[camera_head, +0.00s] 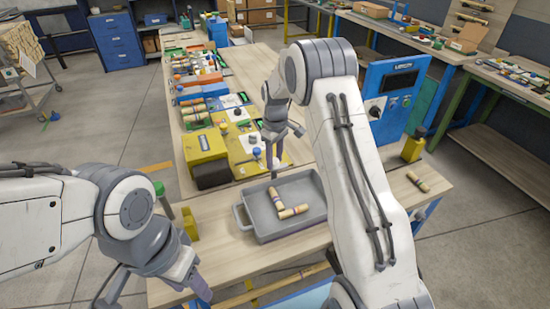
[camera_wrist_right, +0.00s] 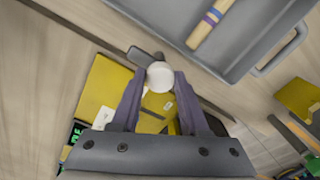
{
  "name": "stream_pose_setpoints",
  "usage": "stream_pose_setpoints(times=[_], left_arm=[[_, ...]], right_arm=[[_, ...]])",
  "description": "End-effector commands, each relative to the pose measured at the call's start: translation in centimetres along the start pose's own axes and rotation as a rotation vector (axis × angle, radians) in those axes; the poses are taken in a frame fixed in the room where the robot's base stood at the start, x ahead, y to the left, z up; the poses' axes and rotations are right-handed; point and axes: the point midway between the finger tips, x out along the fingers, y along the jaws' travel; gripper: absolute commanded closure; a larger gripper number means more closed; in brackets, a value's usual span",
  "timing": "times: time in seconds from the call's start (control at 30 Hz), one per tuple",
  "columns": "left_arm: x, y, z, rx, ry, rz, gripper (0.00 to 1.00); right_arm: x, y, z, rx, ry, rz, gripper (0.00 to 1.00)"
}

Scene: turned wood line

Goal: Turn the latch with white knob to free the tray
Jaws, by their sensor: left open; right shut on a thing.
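The grey tray (camera_head: 261,214) sits on the wooden table with several striped turned wood pieces (camera_head: 292,211) in it. In the right wrist view, the white knob (camera_wrist_right: 160,75) is between the fingertips of my right gripper (camera_wrist_right: 155,85), which is shut on it. The dark latch (camera_wrist_right: 143,56) shows beside the knob, close to the tray's rim (camera_wrist_right: 215,72). In the head view, my right gripper (camera_head: 276,162) is just behind the tray's far edge, and the knob is hidden. My left gripper (camera_head: 197,288) is open and empty at the table's near left side, apart from the tray.
A yellow fixture (camera_head: 205,147) and a yellow plate (camera_head: 240,155) stand behind the tray. A striped wood piece (camera_head: 418,181) lies to the right on the table. A blue control box (camera_head: 392,95) stands behind my right arm.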

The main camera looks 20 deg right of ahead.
Motion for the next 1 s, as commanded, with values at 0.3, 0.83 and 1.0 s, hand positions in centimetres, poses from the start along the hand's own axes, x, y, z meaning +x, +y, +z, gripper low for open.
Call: stream_pose_setpoints(times=[0.3,0.83,1.0], left_arm=[[0.0,0.0,0.0,0.0,0.0,0.0,0.5],[0.5,0.0,0.0,0.0,0.0,0.0,0.5],[1.2,-0.1,0.1,0.0,0.0,0.0,0.5]], right_arm=[[-0.2,0.1,-0.2,-0.002,0.007,0.005,0.44],[-1.5,0.1,-0.1,0.0,0.006,0.004,0.26],[-4.8,0.1,-0.2,0.0,0.008,0.006,0.26]])
